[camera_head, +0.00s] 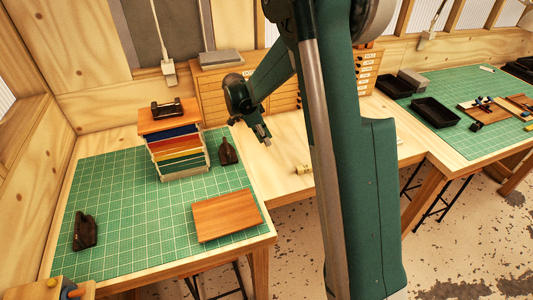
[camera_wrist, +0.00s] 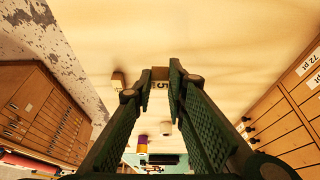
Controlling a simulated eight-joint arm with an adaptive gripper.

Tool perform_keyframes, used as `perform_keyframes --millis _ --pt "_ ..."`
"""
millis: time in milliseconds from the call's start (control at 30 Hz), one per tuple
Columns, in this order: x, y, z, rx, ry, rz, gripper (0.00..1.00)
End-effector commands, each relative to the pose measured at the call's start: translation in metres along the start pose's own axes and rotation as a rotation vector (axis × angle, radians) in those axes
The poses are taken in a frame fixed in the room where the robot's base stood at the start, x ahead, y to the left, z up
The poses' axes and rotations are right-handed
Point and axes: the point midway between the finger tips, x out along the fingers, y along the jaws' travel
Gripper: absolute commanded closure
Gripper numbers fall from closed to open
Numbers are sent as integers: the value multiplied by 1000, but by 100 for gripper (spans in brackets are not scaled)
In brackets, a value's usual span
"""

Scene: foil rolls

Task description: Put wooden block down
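My gripper (camera_head: 264,134) is over the bare wooden tabletop (camera_head: 280,158), to the right of the small rack, pointing down and to the right in the head view. In the wrist view my gripper (camera_wrist: 161,76) has its two green, ridged fingers converging at the tips. In the head view the block is too small to make out clearly.
Small pale blocks (camera_head: 304,169) lie on the tabletop right of my gripper. A rack of coloured rolls (camera_head: 178,152), dark brown pieces (camera_head: 228,152) and a wooden board (camera_head: 226,214) stand on the green mat (camera_head: 130,228). Drawer cabinets (camera_head: 214,92) line the back.

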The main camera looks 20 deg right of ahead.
Motion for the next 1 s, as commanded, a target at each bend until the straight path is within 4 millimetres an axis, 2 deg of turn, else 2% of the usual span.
perform_keyframes --millis 100,333,500,833,1000 --pt "3 -27 -6 -6 0 -2 90" --pt "6 -58 -12 -18 1 -7 90" --pt "6 -64 -14 -20 1 -8 90" --pt "7 -64 -14 -20 1 -8 90" --pt "16 -65 -10 -20 1 -8 90"
